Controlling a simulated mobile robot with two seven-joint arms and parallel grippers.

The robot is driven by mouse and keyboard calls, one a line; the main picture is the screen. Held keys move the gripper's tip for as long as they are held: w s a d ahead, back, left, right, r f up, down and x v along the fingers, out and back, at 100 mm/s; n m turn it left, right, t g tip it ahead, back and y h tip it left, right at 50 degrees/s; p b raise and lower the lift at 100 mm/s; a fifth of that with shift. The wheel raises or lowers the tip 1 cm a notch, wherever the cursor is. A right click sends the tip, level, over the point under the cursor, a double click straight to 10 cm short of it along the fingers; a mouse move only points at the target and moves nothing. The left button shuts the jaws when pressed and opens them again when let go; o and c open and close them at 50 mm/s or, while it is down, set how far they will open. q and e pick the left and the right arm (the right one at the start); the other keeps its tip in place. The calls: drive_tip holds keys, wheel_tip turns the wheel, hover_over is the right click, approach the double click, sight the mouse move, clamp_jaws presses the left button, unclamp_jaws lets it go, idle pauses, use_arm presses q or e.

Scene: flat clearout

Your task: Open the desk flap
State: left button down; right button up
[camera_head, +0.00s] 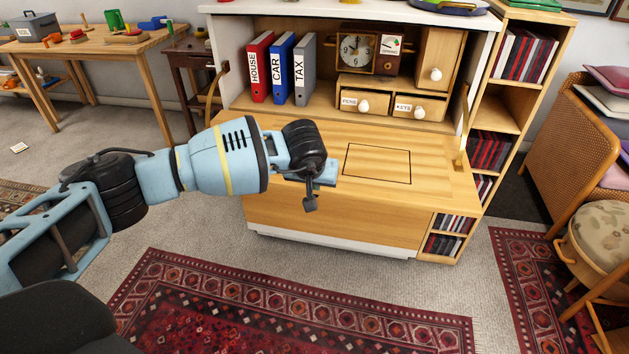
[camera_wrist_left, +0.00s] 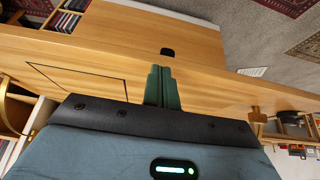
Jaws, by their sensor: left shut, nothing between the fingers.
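The desk flap (camera_head: 430,168) is a wide light wood board, folded down and lying about level in front of the desk's compartments. A dark rectangle is outlined on it. It also shows in the wrist view (camera_wrist_left: 110,60). A small dark knob (camera_head: 310,204) shows at its front edge, and also just beyond the fingers in the wrist view (camera_wrist_left: 167,52). My left gripper (camera_head: 325,174) is shut and empty, over the flap's front part near the knob. I cannot tell whether it touches the flap. My right gripper is not in view.
Inside the desk are red, blue and grey binders (camera_head: 282,68), a clock (camera_head: 356,52) and small drawers (camera_head: 390,99). A brass stay (camera_head: 462,130) stands at the flap's right side. A bookcase (camera_head: 503,100) adjoins on the right. A patterned rug (camera_head: 290,310) lies in front.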

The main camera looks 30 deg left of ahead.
use_arm(q)
drive_tip(key=shift+r, duration=0.1)
drive_tip(key=s+d+r+p, duration=0.2)
drive_tip(key=s+r, duration=0.4)
drive_tip(key=s, duration=0.3)
drive_tip(key=shift+s+p, duration=0.25)
drive_tip(key=shift+p, duration=0.35)
drive_tip(key=shift+d, duration=0.2)
